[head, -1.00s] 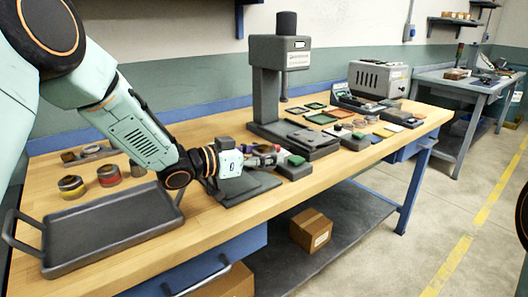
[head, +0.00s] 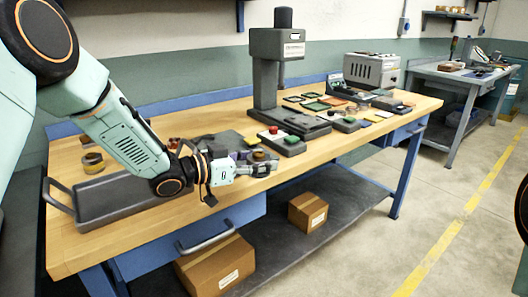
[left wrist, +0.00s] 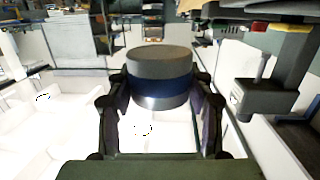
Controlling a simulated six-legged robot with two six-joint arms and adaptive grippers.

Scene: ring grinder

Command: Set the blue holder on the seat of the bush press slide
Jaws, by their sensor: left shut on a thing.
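The blue holder (left wrist: 160,90) is a short grey cylinder with a dark blue band, upright between the fingers of my left gripper (left wrist: 161,100) in the left wrist view. In the head view my left gripper (head: 258,169) is shut on it near the front edge of the bench, and the holder's brownish top (head: 259,155) shows at the fingers. A tall dark press (head: 277,45) with a long base (head: 307,124) stands behind and to the right. A low dark unit (head: 222,141) is partly hidden behind my gripper. I cannot tell where the slide's seat is.
A dark tray (head: 82,204) with handles lies on the left of the bench, a round tin (head: 93,163) behind it. Several small trays and a grey machine (head: 372,71) stand further right.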

